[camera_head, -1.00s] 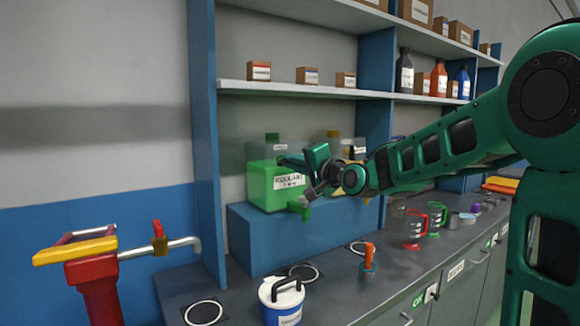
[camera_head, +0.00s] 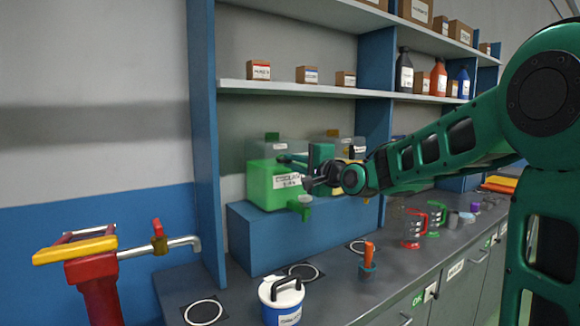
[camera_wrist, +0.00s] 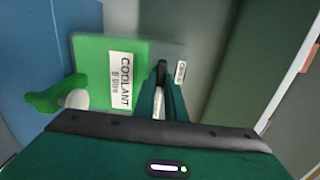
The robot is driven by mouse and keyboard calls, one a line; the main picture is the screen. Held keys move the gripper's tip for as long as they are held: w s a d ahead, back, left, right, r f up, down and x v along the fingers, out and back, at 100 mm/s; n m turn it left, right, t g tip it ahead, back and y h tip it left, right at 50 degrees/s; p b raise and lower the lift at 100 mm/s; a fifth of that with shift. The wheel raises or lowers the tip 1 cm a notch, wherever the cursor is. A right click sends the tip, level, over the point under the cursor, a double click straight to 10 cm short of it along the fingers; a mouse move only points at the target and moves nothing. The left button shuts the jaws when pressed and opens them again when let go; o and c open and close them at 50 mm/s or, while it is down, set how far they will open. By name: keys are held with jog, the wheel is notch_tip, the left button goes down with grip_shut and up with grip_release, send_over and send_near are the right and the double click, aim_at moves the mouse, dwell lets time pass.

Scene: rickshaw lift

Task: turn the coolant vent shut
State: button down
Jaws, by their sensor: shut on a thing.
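The coolant container (camera_head: 268,185) is a green-filled box on a blue block, with a label on its front and a green spout (camera_head: 298,210) low at its front. In the wrist view the container (camera_wrist: 92,58) is labelled COOLANT, and the spout (camera_wrist: 42,100) has a pale round part beside it. My gripper (camera_head: 283,158) reaches the container's upper front. In the wrist view my gripper (camera_wrist: 160,80) has its fingers close together, shut on a small part at the container. The fingers mostly hide that part, so I cannot make out the vent's shape or angle.
A blue block (camera_head: 250,235) carries the container. A blue-and-white lidded pot (camera_head: 282,300), an orange-handled tool (camera_head: 368,258) and a red jug (camera_head: 413,230) stand on the counter. A shelf (camera_head: 300,89) runs above. A blue upright (camera_head: 204,150) stands left of the container.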

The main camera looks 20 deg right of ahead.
jog(key=shift+d+f, duration=0.2)
jog(key=shift+f, duration=0.05)
jog(key=c, duration=1.8)
grip_release()
jog(key=shift+r, duration=0.1)
jog(key=shift+a, duration=0.1)
jog(key=v, duration=1)
jog(key=shift+s, duration=0.3)
